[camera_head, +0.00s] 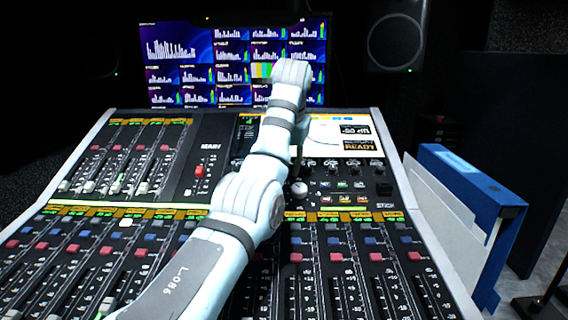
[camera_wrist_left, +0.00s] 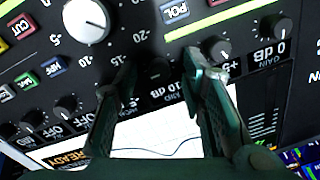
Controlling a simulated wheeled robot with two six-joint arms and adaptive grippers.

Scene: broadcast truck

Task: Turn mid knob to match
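My left arm reaches over the mixing console from the bottom of the head view and hides its own gripper there. In the left wrist view my left gripper (camera_wrist_left: 163,68) has its two dark fingers apart, close over the knob panel, with nothing seen held between them. A dark knob (camera_wrist_left: 213,48) sits right by the tip of the right-hand finger. A big white knob (camera_wrist_left: 88,20) lies up and left of the left-hand finger. Smaller dark knobs (camera_wrist_left: 65,105) are further left.
The console's white screen with a curve shows below the knobs in the wrist view (camera_wrist_left: 160,140); READY is lit on it. Fader rows (camera_head: 370,290) fill the console front. Monitors (camera_head: 185,50) stand behind, a speaker (camera_head: 395,35) at back right, a blue binder (camera_head: 480,200) at right.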

